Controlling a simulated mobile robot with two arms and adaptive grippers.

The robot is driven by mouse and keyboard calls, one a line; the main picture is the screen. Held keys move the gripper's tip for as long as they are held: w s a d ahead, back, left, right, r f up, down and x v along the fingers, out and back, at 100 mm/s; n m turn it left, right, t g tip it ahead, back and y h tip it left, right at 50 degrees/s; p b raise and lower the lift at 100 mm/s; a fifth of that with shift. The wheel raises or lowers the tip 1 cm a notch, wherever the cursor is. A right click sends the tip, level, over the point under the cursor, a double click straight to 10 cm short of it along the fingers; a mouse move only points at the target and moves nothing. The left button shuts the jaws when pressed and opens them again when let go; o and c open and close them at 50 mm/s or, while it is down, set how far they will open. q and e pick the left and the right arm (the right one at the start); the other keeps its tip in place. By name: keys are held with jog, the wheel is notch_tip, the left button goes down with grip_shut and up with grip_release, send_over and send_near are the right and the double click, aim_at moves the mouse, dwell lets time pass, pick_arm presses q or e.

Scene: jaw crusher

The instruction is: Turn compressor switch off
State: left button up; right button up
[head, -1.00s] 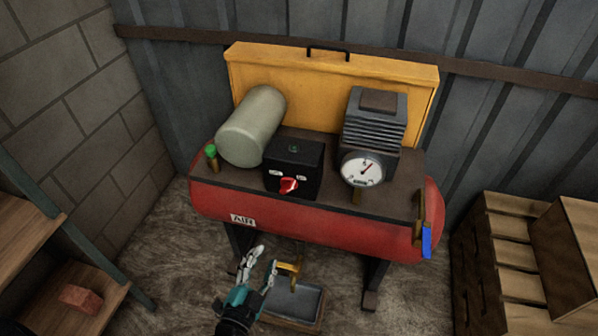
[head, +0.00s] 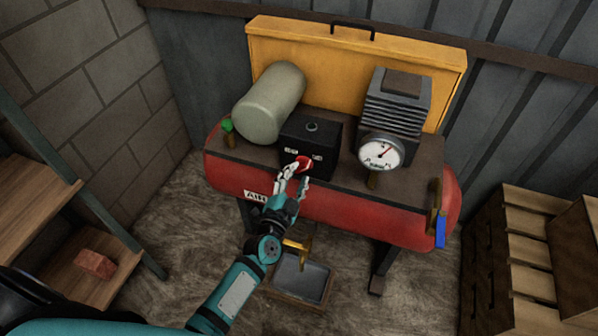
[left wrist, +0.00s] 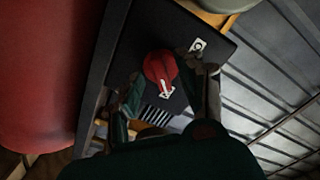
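The compressor switch is a red knob (head: 304,162) on the front of a black box (head: 322,138) on the red compressor. In the left wrist view the red knob (left wrist: 160,68) has a white mark pointing towards the lower of two white labels; I cannot read the labels surely. My left gripper (head: 298,174) is at the front of the box, partly covering the knob. Its fingers are apart, one on each side of the knob; contact is unclear. The lamp (head: 312,127) on top of the box looks grey. My right gripper is not in view.
A pressure gauge (head: 380,152) stands right of the box and a grey-green cylinder (head: 269,102) left of it. The red tank (head: 355,212) runs below. A tray (head: 300,279) lies on the floor under it. Wooden drawers (head: 525,255) stand at right, shelves at left.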

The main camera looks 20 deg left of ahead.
pick_arm(q)
jog(key=shift+w, duration=1.15)
grip_shut()
